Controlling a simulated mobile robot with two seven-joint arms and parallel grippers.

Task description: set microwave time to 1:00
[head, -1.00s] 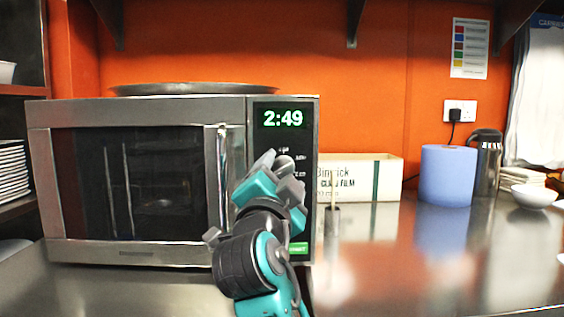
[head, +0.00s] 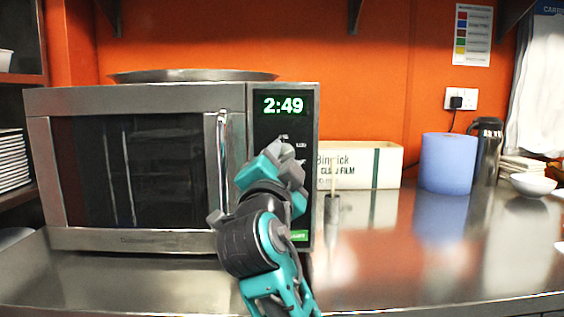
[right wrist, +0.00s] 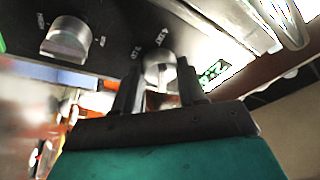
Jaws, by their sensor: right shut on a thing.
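The microwave (head: 140,242) stands on the steel counter with its door closed. Its display (head: 283,105) reads 2:49 in green; the digits also show at a slant in the right wrist view (right wrist: 212,72). My right gripper (head: 282,152) is at the control panel, below the display, and hides much of the panel in the head view. In the right wrist view its fingers are shut on the upper knob (right wrist: 160,68), the one nearer the display. A lower knob (right wrist: 67,40) is free of the fingers. A green button (head: 299,236) shows at the panel's bottom. My left gripper is out of view.
A round metal tray (head: 190,75) lies on top of the microwave. To its right stand a cling film box (head: 370,167), a blue paper roll (head: 447,163), a dark flask (head: 487,150) and a white bowl (head: 533,184). The front right counter is clear.

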